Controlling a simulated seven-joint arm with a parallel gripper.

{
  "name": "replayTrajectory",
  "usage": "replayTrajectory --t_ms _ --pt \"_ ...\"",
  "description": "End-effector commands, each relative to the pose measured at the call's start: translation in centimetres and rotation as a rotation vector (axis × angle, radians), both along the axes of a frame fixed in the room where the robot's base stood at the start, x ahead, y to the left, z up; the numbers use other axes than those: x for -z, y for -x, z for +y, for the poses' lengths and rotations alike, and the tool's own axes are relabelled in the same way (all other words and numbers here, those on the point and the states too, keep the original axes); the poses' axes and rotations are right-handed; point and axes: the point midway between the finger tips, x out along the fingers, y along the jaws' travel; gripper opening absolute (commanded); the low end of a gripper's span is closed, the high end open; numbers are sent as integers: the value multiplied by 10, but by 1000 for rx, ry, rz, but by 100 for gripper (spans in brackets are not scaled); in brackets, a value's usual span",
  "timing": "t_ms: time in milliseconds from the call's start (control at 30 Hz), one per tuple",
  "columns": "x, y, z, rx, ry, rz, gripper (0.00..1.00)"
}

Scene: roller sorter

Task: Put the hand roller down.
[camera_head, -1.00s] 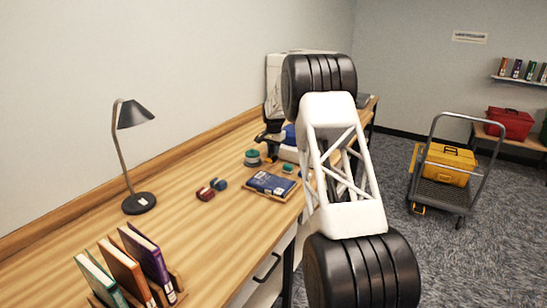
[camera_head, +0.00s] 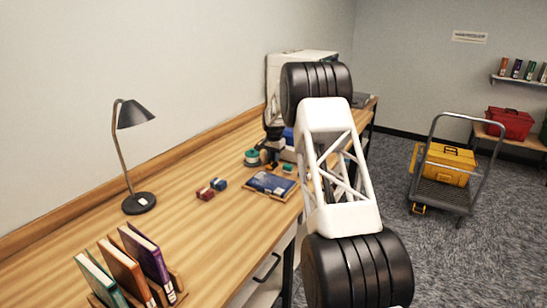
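No hand roller can be made out for certain on the wooden desk. A small green round item (camera_head: 252,158) sits on the desk towards its far end, and a second green item (camera_head: 288,168) lies to its right. A dark shape (camera_head: 269,155), which looks like my gripper, is right beside the first green item, left of my large white and black arm. Its fingers are too small and dark to tell open from shut, and I cannot tell whether it touches or holds that item. My arm hides part of the desk's right side.
A flat blue item in a shallow tray (camera_head: 270,185) lies mid-desk. Small red (camera_head: 205,193) and blue (camera_head: 219,184) pieces lie left of it. A lamp (camera_head: 140,203) and a book rack (camera_head: 178,286) stand nearer. The desk's middle left is clear. A cart (camera_head: 440,195) stands on the floor.

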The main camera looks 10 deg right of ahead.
Motion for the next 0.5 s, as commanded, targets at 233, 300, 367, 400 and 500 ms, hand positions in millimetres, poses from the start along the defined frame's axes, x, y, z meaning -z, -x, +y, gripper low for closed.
replayTrajectory --t_ms 233,300,367,400,500 --pt "-1 0 0 0 0 0 41" --pt "-1 0 0 0 0 0 41" --pt "-1 0 0 0 0 0 41" --pt "-1 0 0 0 0 0 41" --pt "-3 0 0 0 0 0 41"
